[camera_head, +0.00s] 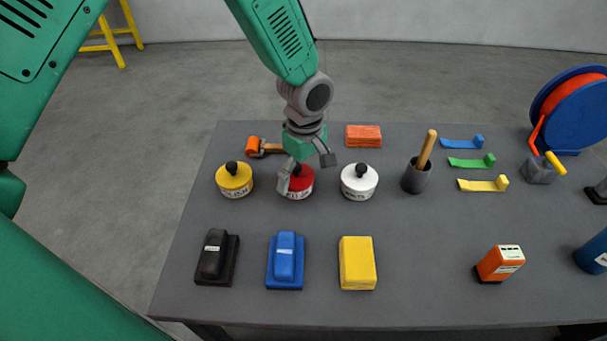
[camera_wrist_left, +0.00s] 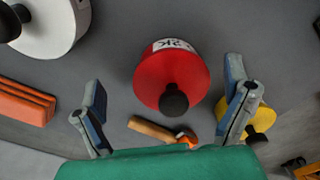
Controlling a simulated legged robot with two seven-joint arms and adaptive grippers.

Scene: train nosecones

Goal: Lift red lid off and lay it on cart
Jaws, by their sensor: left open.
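The red lid (camera_head: 303,182) with a black knob sits on a white labelled tin in the middle of a row of three on the grey cart top (camera_head: 330,220). The red lid (camera_wrist_left: 165,72) and its black knob show in the left wrist view, between and beyond the fingers. My left gripper (camera_head: 307,172) is open over the red-lidded tin and hides part of it. Its two fingers (camera_wrist_left: 165,112) are spread wide in the left wrist view, with nothing between the pads. My right gripper does not show.
A yellow-lidded tin (camera_head: 234,180) and a white tin (camera_head: 359,182) flank the red one closely. Black, blue and yellow blocks (camera_head: 357,263) stand in front. Bare surface lies between the rows.

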